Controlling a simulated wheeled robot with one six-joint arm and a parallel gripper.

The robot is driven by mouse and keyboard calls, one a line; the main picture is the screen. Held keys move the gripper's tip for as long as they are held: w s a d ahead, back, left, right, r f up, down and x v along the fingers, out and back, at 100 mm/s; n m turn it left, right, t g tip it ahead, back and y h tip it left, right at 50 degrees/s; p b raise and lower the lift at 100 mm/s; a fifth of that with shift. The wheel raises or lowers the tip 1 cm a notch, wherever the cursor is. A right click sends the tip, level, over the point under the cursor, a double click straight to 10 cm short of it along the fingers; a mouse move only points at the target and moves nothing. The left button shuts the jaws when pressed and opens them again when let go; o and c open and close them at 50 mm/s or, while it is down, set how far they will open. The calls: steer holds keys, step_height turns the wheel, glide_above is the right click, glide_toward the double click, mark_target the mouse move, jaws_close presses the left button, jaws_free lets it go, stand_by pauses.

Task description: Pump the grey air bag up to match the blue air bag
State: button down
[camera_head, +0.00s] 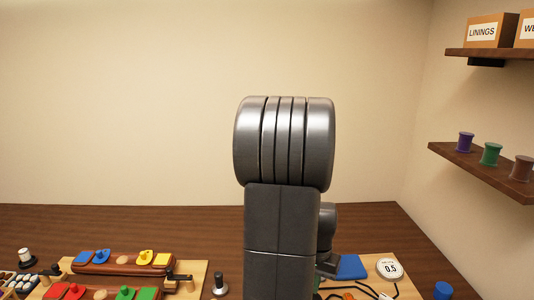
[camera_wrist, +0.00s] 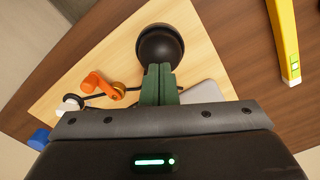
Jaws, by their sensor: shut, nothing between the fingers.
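The blue air bag (camera_head: 350,267) lies flat on a light wooden board in the head view, partly behind my arm. A round white gauge (camera_head: 389,268) beside it reads 0.5. In the wrist view, a flat grey piece (camera_wrist: 203,93), probably the grey air bag, shows partly behind my gripper (camera_wrist: 159,68). My green fingers are shut and empty. Their tips overlap the near edge of a round black bulb (camera_wrist: 160,43); I cannot tell whether they touch it. An orange lever (camera_wrist: 100,84) on a brass fitting and a black hose lie left of the fingers.
A yellow bar (camera_wrist: 286,40) lies right of the board in the wrist view. A blue cylinder (camera_head: 442,290) stands right of the board in the head view. A panel with coloured pieces (camera_head: 120,262) is at the left. Shelves (camera_head: 480,168) are on the right wall.

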steer(key=shift+f, duration=0.15)
steer(key=shift+f+b, duration=1.4)
steer(key=shift+f, duration=0.3)
steer(key=shift+r+p, duration=1.45)
steer(key=shift+r, duration=0.4)
steer(key=shift+f, duration=0.15)
steer(key=shift+f+b, duration=1.25)
steer(key=shift+f, duration=0.3)
steer(key=shift+r, duration=0.1)
steer(key=shift+r+p, duration=1.3)
steer(key=shift+r, duration=0.3)
steer(key=shift+r, duration=0.1)
steer(key=shift+r+p, duration=1.95)
steer(key=shift+r, duration=0.45)
